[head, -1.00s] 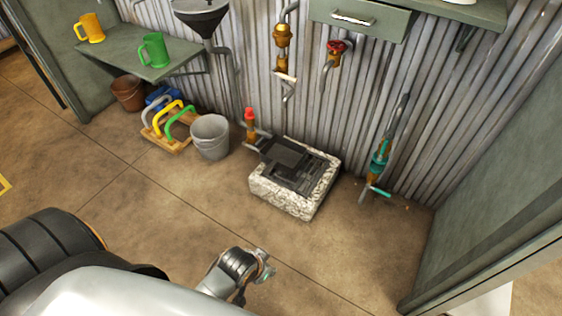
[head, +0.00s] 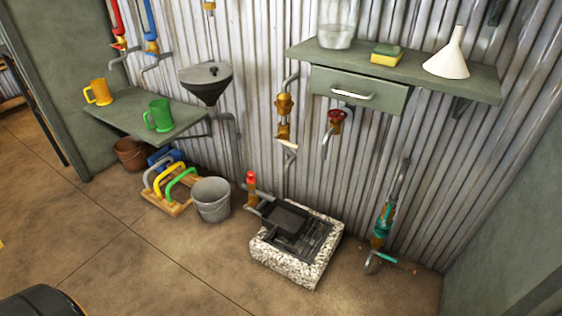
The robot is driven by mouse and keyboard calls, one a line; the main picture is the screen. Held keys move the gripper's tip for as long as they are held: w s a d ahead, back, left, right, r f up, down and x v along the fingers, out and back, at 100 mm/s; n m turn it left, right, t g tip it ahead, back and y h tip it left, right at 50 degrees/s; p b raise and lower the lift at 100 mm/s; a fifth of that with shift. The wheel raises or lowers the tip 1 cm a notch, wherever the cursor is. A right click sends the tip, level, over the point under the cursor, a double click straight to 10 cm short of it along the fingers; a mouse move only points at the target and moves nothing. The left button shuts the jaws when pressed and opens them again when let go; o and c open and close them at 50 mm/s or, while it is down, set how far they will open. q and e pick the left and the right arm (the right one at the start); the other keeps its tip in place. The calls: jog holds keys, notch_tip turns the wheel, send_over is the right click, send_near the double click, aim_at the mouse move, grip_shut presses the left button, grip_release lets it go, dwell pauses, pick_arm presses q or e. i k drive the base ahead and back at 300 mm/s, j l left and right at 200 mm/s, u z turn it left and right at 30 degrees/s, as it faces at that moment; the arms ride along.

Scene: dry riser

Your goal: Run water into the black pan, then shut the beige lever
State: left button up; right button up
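The black pan (head: 287,218) is a dark, square, shallow vessel on the pale speckled stone block (head: 282,263) with a dark grate, on the floor by the wall. The beige lever (head: 289,144) sits low on a brass valve (head: 284,104) on a grey wall pipe. It lies nearly sideways, sloping slightly down to the right. The pipe runs down below it, above the pan. I see no water stream, and I cannot tell whether the pan holds water. Neither of my grippers shows in the head view now.
A red-knobbed tap (head: 336,118) and a teal tap (head: 381,228) are on the right. A red-topped fitting (head: 251,186) stands left of the block. A grey bucket (head: 211,199) and a rack of coloured handles (head: 172,183) are farther left. A shelf (head: 413,70) juts out above.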

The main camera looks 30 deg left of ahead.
aim_at(290, 145)
jog(key=i+j+u, duration=0.3)
jog(key=i+j, duration=0.85)
jog(key=l+u, duration=0.75)
jog(key=l, duration=0.15)
jog(key=i+l, duration=0.05)
